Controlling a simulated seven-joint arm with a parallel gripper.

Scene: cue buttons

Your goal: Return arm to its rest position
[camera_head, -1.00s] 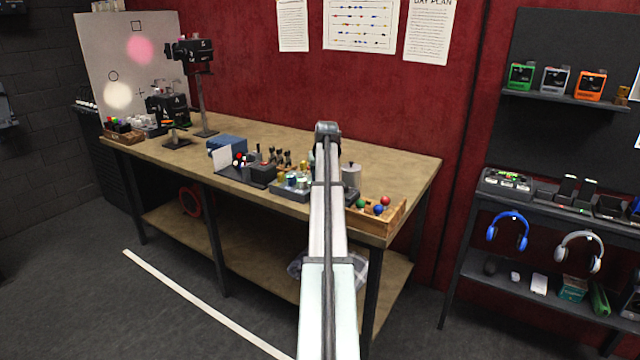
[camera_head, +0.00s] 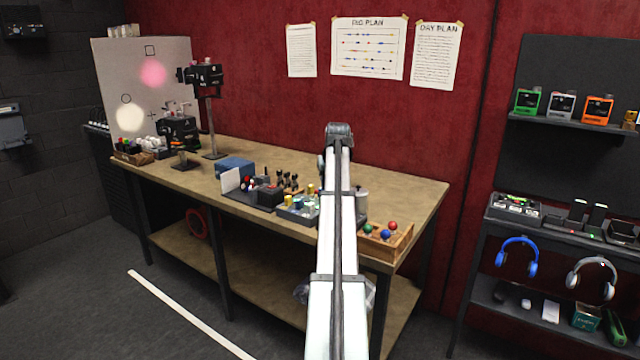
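My arm (camera_head: 337,250) reaches up from the bottom of the head view, in front of the wooden workbench (camera_head: 400,185). It looks raised and nearly straight, with its far end (camera_head: 340,132) in front of the bench's back area. The gripper's fingers cannot be made out at that end. The arm hides part of the bench top and some of the items near its front right.
On the bench stand a wooden tray with coloured balls (camera_head: 385,241), a tray of small cylinders (camera_head: 298,209), a blue box (camera_head: 235,167) and a camera-like device on a stand (camera_head: 205,76). A shelf unit with headphones (camera_head: 517,257) stands at right. The bench's back right is clear.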

